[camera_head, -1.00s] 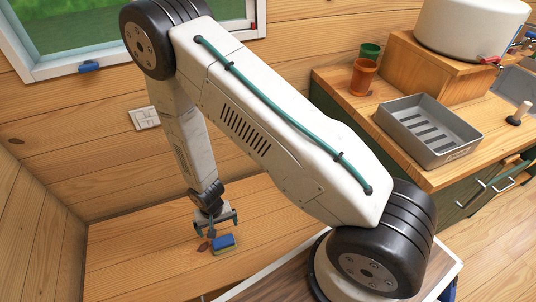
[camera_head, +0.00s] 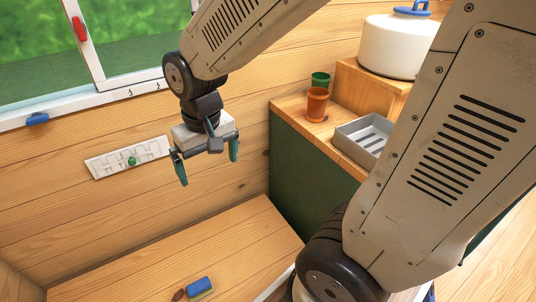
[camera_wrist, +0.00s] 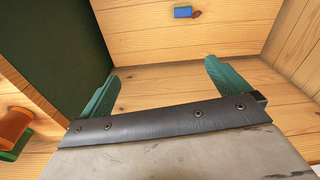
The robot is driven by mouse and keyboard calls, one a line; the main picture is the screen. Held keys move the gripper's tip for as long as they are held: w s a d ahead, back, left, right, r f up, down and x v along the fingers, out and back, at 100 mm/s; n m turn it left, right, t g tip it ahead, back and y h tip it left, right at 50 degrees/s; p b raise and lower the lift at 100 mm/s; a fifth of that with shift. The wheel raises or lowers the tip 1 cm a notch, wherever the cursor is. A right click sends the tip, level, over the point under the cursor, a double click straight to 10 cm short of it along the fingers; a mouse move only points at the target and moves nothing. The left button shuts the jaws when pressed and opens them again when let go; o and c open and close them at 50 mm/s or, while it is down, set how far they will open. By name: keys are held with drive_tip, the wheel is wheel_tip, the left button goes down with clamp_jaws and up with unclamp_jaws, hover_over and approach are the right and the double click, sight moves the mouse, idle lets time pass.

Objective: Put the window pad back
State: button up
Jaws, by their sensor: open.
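The pad (camera_head: 200,287), a small block with a blue top and a yellowish lower layer, lies on the wooden bench (camera_head: 120,275) at the bottom of the head view. It also shows as a small blue block (camera_wrist: 182,12) at the top of the wrist view. My gripper (camera_head: 208,168) is open and empty, its two teal fingers apart, held well above the bench and in front of the wooden wall. The fingers also frame bare wood in the wrist view (camera_wrist: 160,72). The window (camera_head: 75,95) with its white frame is at the upper left.
A white slotted wall plate with a green knob (camera_head: 131,161) is left of my gripper. A small brown thing (camera_head: 178,295) lies beside the pad. A dark green counter (camera_head: 310,175) on the right carries cups (camera_head: 316,104), a grey tray (camera_head: 350,138) and a white pot (camera_head: 395,47).

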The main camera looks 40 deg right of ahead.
drive_tip(key=s+d+r, duration=0.2)
drive_tip(key=s+r, duration=0.2)
drive_tip(key=s, duration=0.3)
drive_tip(key=s+d+r, duration=0.2)
drive_tip(key=s+r, duration=0.2)
drive_tip(key=s, duration=0.3)
drive_tip(key=shift+s+r+n, duration=0.15)
drive_tip(key=shift+s+n, duration=0.1)
drive_tip(key=shift+n, duration=0.15)
